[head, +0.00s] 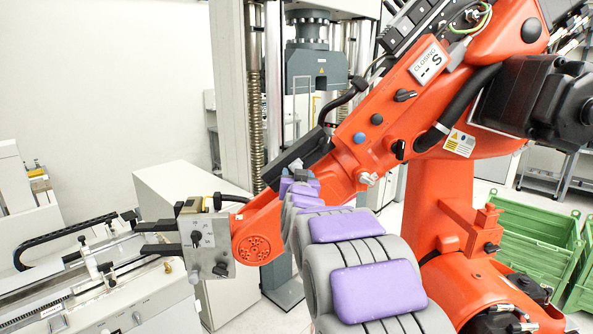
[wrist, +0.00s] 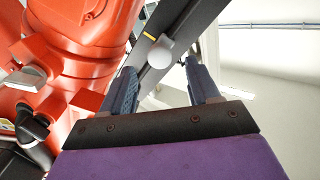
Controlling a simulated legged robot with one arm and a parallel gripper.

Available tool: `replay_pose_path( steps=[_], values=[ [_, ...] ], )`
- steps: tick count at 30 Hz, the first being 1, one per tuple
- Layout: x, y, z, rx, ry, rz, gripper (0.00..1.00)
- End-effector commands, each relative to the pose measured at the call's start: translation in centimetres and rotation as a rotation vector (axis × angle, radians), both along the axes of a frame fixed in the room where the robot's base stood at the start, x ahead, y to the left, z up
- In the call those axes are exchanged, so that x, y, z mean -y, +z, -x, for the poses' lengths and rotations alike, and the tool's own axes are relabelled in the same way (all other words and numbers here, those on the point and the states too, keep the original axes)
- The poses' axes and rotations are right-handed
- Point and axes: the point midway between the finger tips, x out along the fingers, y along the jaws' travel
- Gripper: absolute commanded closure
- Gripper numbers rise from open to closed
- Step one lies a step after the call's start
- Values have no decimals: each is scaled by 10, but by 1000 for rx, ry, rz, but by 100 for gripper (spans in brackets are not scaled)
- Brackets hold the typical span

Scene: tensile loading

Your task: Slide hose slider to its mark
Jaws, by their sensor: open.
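In the wrist view, a pale round knob (wrist: 160,53), which looks like the hose slider's handle, sits on a dark rail (wrist: 175,22). A short yellow stripe (wrist: 149,35), probably the mark, crosses the rail just past the knob, up and to the left. My gripper (wrist: 161,68) is open, with one finger on each side of the knob in the picture; I cannot tell whether either touches it. In the head view my gripper (head: 291,171) is small, beside the dark rail (head: 305,158) on the orange arm's forearm. The knob is not clearly visible there.
The orange industrial robot (head: 365,140) fills the middle and right, with levers and knobs close to my arm. A grey testing machine (head: 318,65) stands behind. A metal box tool (head: 207,243) hangs at the forearm's end. Green crates (head: 530,240) stand at right.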

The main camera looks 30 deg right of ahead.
Motion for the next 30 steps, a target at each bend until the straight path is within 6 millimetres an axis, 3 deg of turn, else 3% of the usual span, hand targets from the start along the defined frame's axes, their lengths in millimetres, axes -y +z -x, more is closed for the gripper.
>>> replay_pose_path(
  steps=[9, 23, 30],
  values=[
    [14, 0, -31, -1, -1, 0, 39],
    [18, -1, -40, -1, 0, 1, 39],
    [18, -1, -40, -1, 0, 0, 59]
  ],
)
